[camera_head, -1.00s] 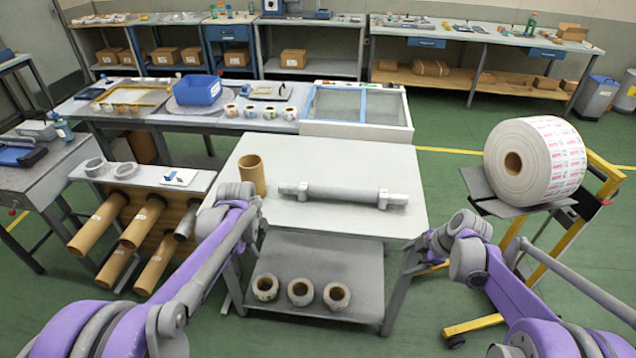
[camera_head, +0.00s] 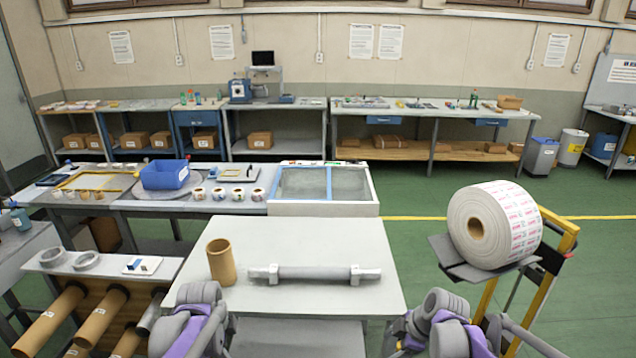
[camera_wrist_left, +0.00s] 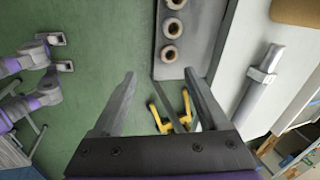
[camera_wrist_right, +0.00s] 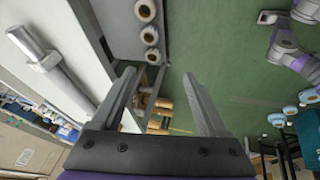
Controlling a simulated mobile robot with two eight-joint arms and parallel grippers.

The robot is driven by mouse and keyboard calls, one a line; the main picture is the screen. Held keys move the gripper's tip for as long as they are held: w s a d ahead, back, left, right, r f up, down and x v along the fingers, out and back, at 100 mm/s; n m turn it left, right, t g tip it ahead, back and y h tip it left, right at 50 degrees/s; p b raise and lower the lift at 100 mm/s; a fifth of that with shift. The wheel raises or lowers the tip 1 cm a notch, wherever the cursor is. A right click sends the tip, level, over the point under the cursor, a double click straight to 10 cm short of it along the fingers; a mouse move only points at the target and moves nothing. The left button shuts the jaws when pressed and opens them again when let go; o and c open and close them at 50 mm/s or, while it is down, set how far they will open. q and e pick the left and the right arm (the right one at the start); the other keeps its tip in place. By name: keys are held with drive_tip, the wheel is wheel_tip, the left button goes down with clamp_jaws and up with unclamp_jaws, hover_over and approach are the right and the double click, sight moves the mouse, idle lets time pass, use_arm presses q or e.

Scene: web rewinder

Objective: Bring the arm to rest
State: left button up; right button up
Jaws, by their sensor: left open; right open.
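In the head view my left arm (camera_head: 192,322) and my right arm (camera_head: 445,325) reach in at the bottom, in front of the grey table (camera_head: 330,235); their jaws cannot be made out there. In the left wrist view my left gripper (camera_wrist_left: 162,88) is open and empty, with floor and the table's lower shelf behind it. In the right wrist view my right gripper (camera_wrist_right: 160,85) is open and empty, clear of anything. A grey shaft (camera_head: 315,273) lies on the table; it also shows in the left wrist view (camera_wrist_left: 255,90) and the right wrist view (camera_wrist_right: 52,65).
A brown cardboard core (camera_head: 221,262) stands at the table's left. A large paper roll (camera_head: 495,225) sits on a yellow-framed lift (camera_head: 562,245) at the right. A rack with brown tubes (camera_head: 98,315) is at the left. Green floor is clear behind the lift.

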use_arm(q)
drive_tip(key=s+d+n+t, duration=0.1)
drive_tip(key=s+d+n, duration=0.1)
drive_tip(key=s+n, duration=0.6)
drive_tip(key=s+d+n+t, duration=0.1)
drive_tip(key=s+d+n, duration=0.2)
drive_tip(key=s+n, duration=0.5)
drive_tip(key=s, duration=0.9)
drive_tip(key=shift+d+r, duration=0.15)
drive_tip(key=shift+r, duration=0.05)
use_arm(e)
drive_tip(key=s+d+r+m+t+h, duration=0.1)
drive_tip(key=s+r+m+t+h, duration=0.1)
drive_tip(key=s+m, duration=1.4)
drive_tip(key=s+r+h, duration=0.1)
drive_tip(key=s+h, duration=0.1)
drive_tip(key=s, duration=0.9)
drive_tip(key=shift+r, duration=0.2)
drive_tip(key=shift+d, duration=0.1)
